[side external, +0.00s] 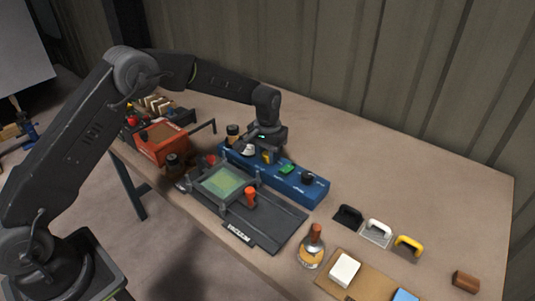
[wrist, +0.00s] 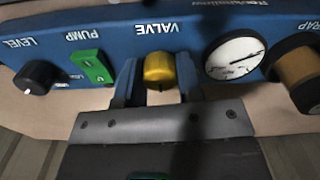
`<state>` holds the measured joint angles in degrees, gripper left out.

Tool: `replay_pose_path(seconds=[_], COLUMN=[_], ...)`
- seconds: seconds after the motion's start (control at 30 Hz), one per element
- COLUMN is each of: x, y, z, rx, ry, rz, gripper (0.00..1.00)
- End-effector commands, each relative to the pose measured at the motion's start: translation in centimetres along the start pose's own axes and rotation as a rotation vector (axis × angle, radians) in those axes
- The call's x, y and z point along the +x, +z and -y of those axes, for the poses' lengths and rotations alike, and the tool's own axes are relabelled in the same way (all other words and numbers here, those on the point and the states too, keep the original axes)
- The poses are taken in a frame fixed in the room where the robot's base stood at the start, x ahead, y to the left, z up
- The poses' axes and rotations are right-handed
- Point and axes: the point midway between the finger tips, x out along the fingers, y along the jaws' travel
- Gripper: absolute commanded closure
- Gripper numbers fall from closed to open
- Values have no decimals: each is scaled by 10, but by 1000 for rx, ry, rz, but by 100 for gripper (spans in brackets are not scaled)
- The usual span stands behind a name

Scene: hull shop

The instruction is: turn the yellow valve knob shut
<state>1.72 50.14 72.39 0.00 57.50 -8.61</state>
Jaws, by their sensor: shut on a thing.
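The yellow valve knob (wrist: 159,72) is on the front of a blue control panel (wrist: 205,22), under the upside-down label VALVE in the wrist view. My gripper (wrist: 158,90) has one finger on each side of the knob and is shut on it. In the side view my gripper (side external: 265,150) reaches down onto the blue panel (side external: 310,188), and a bit of the yellow knob (side external: 267,157) shows beneath it. The exact turn of the knob is hard to read.
Beside the knob are a green pump switch (wrist: 92,67), a black level knob (wrist: 38,77), a round gauge (wrist: 234,55) and a brown-and-black trap (wrist: 300,68). A black vacuum tray (side external: 275,222) lies in front of the panel. Trowels (side external: 377,232) lie right; the table behind is clear.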

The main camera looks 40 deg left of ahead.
Motion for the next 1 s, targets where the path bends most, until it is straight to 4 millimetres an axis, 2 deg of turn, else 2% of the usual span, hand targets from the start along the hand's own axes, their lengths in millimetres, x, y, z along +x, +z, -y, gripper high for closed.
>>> replay_pose_path(seconds=[0.47, 0.5, 0.7, 0.73, 1.0], x=[-1, -1, -1, -1, -2], y=[-1, -1, 0, 0, 0], z=[0, 0, 0, 0, 0], rx=[-12, -12, -11, -11, -11], ry=[1, 1, 1, 0, 0], rz=[-3, -3, -2, -2, -1], gripper=[90, 63, 44, 41, 41])
